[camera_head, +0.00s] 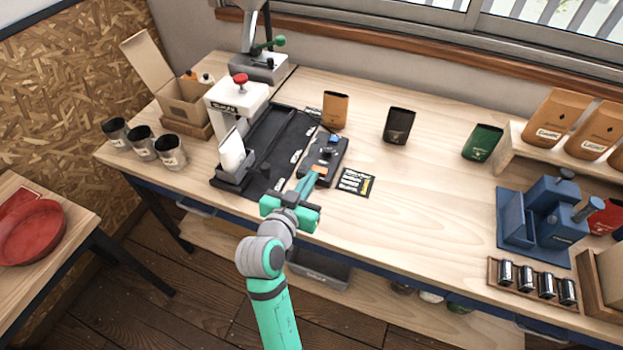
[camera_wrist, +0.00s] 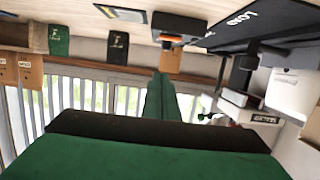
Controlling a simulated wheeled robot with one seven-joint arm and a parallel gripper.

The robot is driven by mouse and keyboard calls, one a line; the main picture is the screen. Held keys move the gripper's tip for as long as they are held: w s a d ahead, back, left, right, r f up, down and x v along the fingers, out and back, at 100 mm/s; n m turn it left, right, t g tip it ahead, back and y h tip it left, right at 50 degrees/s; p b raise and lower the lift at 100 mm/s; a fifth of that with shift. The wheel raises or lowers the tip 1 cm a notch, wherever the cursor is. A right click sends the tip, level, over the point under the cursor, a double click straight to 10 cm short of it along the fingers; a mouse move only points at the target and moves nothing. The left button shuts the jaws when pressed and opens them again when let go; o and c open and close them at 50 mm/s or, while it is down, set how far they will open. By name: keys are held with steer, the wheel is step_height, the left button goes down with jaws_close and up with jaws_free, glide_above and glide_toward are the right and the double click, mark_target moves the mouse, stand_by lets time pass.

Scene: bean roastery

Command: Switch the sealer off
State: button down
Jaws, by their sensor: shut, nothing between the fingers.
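A black control box (camera_head: 325,155) with an orange switch (camera_head: 319,170) at its near end and a blue knob (camera_head: 334,138) stands on the bench, right of a long black bed (camera_head: 270,140). A white head with a red knob (camera_head: 239,79) stands over the bed's left side. My gripper (camera_head: 309,181) is shut and empty, its fingertips at the near end of the box beside the orange switch. Contact cannot be told. The upside-down wrist view shows the shut fingers (camera_wrist: 162,92) below the box (camera_wrist: 180,24) and its orange part (camera_wrist: 170,38). The switch's position is unclear.
A dark printed card (camera_head: 356,182) lies right of the box. Brown (camera_head: 335,110), black (camera_head: 398,125) and green (camera_head: 482,142) pouches stand behind. A white pouch (camera_head: 231,152) stands in a holder at the bed's left.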

glide_above(321, 180)
steer(key=f, duration=0.2)
step_height(321, 180, down, 2)
steer(key=shift+a+f, duration=0.15)
steer(key=shift+f, duration=0.85)
